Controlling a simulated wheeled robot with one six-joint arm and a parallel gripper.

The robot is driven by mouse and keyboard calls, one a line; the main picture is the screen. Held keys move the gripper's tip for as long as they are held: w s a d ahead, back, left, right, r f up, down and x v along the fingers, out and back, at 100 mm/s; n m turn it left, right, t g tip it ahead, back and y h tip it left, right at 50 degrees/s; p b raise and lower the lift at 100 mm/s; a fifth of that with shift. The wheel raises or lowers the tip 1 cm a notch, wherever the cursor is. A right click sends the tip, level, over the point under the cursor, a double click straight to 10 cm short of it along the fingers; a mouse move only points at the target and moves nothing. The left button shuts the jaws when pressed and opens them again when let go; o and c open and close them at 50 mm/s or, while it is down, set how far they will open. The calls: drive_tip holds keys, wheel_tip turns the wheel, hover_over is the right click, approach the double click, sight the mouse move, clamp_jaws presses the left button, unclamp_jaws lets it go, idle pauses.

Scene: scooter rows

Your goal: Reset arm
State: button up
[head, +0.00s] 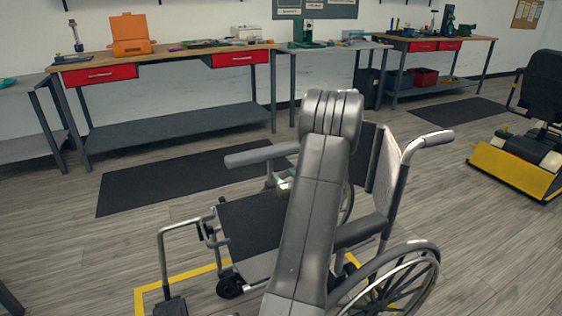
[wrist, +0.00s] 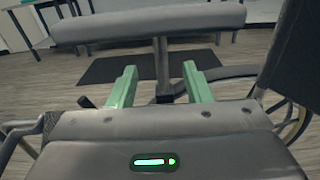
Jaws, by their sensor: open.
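My arm (head: 318,200) rises in front of the wheelchair in the head view and hides part of its seat and back. My gripper (wrist: 160,84) is open, with two green fingers spread apart and nothing held between them. In the head view only a bit of the gripper (head: 284,184) shows beside the arm, above the wheelchair's seat. A wheelchair (head: 250,222) with black seat and grey armrests stands below. In the wrist view its padded armrest (wrist: 150,25) crosses ahead of the fingers, and its upright post shows between them. I cannot tell whether they touch.
Yellow floor tape (head: 190,276) runs by the wheelchair's footrests. A black mat (head: 165,180) lies behind it. Workbenches with red drawers (head: 100,75) line the wall. A yellow-and-black scooter (head: 515,170) stands at right.

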sight(271, 162)
drive_tip(key=b+x, duration=0.1)
drive_tip(key=x, duration=1.2)
drive_tip(key=shift+w+a, duration=0.25)
drive_tip(key=shift+w, duration=0.1)
drive_tip(key=shift+r, duration=0.15)
